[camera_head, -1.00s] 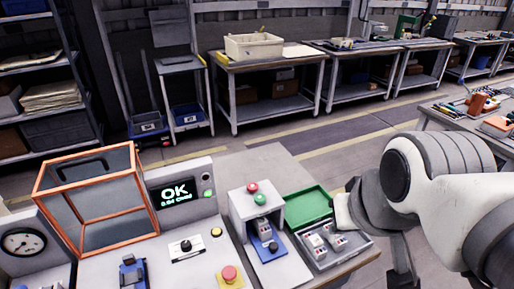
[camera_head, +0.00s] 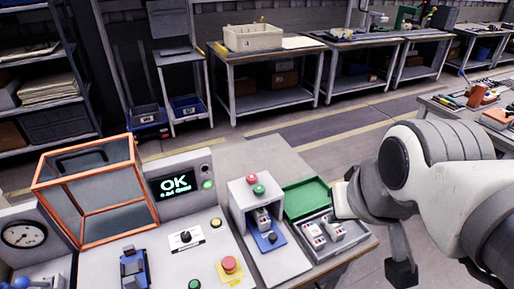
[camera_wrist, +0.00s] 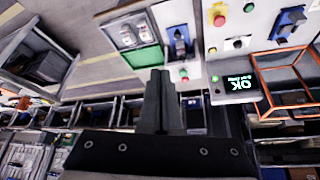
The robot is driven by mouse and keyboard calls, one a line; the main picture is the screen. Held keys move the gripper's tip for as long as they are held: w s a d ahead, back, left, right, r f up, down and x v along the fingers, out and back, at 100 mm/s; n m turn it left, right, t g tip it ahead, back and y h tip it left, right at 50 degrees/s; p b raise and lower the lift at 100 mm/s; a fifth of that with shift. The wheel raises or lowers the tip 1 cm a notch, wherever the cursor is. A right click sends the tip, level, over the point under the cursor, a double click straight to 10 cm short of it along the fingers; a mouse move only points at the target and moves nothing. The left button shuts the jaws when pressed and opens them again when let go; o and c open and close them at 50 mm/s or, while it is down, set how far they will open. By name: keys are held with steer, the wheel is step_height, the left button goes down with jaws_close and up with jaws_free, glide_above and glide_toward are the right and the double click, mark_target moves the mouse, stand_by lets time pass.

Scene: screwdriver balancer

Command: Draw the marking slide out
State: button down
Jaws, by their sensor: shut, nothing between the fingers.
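The marking station is a small white housing (camera_head: 240,196) with a red and a green button on top. Its blue marking slide (camera_head: 268,241), with a black knob, reaches forward from the opening. A grey part (camera_head: 262,219) sits at the opening, partly hidden inside. The slide also shows in the wrist view (camera_wrist: 180,46), where the picture is upside down. My gripper (camera_wrist: 161,72) is shut and empty, its dark fingers together. In the wrist view its tips show beside the station, below the green tray area, apart from the slide.
Right of the station is a grey tray (camera_head: 318,251) with two grey parts and a green section (camera_head: 304,196). Left are a control panel with an OK display (camera_head: 175,184), an orange-framed clear cover (camera_head: 134,163) and a red stop button (camera_head: 229,264). The aisle behind is clear.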

steer(key=c, duration=1.1)
jaws_free()
steer(key=shift+w, duration=0.2)
steer(key=shift+c, duration=0.2)
steer(key=o, duration=0.6)
steer(key=w+m, duration=0.1)
steer(key=w+f+m+b, duration=0.1)
steer(key=m, duration=0.1)
steer(key=w+m+g, duration=0.1)
steer(key=w, duration=0.1)
steer(key=shift+a+f+m, duration=0.2)
steer(key=shift+a+m, duration=0.1)
steer(key=shift+a, duration=0.1)
steer(key=m+g+b, duration=0.4)
steer(key=m+g, duration=0.1)
steer(key=m, duration=1.3)
glide_above(273, 236)
step_height(273, 236, down, 16)
step_height(273, 236, down, 17)
steer(key=shift+f+b, duration=0.2)
steer(key=shift+b, duration=0.5)
steer(key=shift+c, duration=0.2)
jaws_close()
